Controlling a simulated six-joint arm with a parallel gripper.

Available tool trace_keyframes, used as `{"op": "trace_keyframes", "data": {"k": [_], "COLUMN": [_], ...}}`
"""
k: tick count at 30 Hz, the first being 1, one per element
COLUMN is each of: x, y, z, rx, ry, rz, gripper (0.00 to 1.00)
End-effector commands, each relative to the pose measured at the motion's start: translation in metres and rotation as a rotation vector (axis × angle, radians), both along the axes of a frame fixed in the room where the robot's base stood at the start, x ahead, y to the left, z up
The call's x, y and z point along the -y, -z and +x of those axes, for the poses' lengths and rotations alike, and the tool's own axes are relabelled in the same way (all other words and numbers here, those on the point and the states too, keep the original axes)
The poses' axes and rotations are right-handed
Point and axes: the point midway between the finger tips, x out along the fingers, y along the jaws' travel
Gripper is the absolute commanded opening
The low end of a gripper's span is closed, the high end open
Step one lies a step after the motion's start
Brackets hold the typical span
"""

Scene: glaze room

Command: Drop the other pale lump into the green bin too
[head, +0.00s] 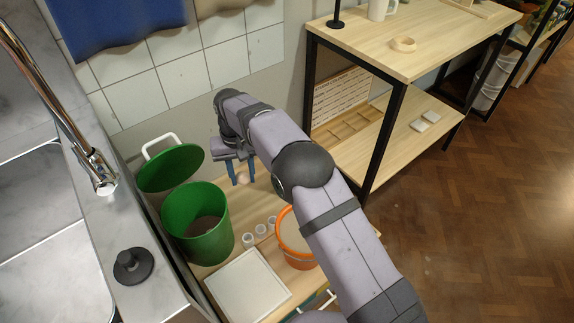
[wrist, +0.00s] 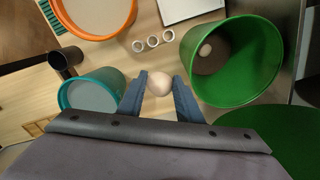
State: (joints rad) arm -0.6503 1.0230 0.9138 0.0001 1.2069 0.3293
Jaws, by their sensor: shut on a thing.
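My gripper (head: 242,182) is shut on a pale lump (wrist: 159,84). The round, cream-coloured lump sits between the blue fingertips, and a little of it shows in the head view (head: 243,179). The green bin (head: 211,246) stands open to the left and nearer in the head view, and to the right of the fingers in the wrist view (wrist: 262,88).
The green lid (head: 172,166) stands raised behind the bin. An orange bucket (head: 299,262), small white rings or cups (head: 249,240) and a white board (head: 247,287) are nearby. A teal bucket (wrist: 68,96) and dark cup (wrist: 66,57) are left of the fingers in the wrist view.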

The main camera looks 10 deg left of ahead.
Motion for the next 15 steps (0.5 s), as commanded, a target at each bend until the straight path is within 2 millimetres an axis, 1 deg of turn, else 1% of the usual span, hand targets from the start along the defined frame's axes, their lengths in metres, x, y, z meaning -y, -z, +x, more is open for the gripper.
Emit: {"op": "trace_keyframes", "data": {"k": [1, 3, 6, 10, 12, 15], "x": [-0.023, -0.047, -0.076, -0.102, -0.111, -0.119], "y": [-0.009, -0.009, -0.01, -0.01, -0.009, -0.008], "z": [-0.01, -0.022, -0.04, -0.059, -0.068, -0.075], "rx": [-0.001, -0.002, 0.0, 0.001, 0.0, 0.0], "ry": [-0.026, -0.048, -0.075, -0.1, -0.11, -0.118], "rz": [0.0, -0.001, -0.001, 0.001, -0.001, -0.001], "gripper": [0.1, 0.1, 0.1, 0.1, 0.1, 0.1]}}
